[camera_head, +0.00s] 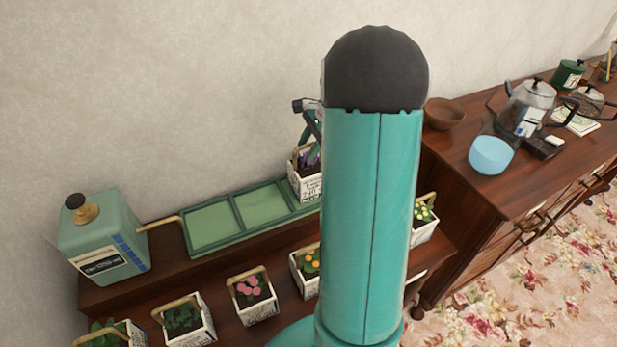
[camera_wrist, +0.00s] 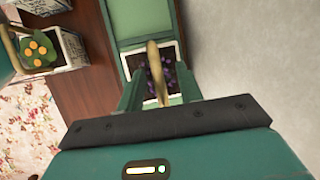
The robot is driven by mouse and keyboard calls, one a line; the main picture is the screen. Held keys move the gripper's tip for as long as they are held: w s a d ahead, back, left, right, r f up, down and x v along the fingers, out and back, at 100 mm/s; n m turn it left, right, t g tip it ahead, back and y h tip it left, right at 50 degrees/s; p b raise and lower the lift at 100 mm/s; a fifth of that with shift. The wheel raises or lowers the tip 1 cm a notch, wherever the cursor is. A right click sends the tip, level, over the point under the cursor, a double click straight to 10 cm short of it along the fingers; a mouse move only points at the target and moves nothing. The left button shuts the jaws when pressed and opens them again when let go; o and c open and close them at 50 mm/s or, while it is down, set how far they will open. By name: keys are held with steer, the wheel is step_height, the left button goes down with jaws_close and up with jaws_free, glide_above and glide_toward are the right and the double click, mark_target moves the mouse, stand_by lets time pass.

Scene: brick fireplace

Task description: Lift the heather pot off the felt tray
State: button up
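The heather pot (camera_head: 309,187) is a white square planter with lettering, purple flowers and a light wooden handle. It stands at the right end of the green felt tray (camera_head: 234,213) in the head view, partly hidden by my arm. In the wrist view the heather pot (camera_wrist: 128,72) is below my gripper, on the tray (camera_wrist: 127,23). My gripper (camera_wrist: 158,92) is open, its two green fingers on either side of the pot's handle, with gaps visible. In the head view my gripper (camera_head: 312,128) is just above the pot.
A green box-like machine (camera_head: 104,238) stands left of the tray. Several planters, including one with pink flowers (camera_head: 251,295), line the lower shelf in front. A cabinet (camera_head: 500,200) at right holds a wooden bowl (camera_head: 444,114), a blue cup (camera_head: 490,155) and kettles. The wall is close behind.

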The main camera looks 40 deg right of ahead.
jaws_close()
steer(key=shift+r, duration=0.15)
stand_by(1.2)
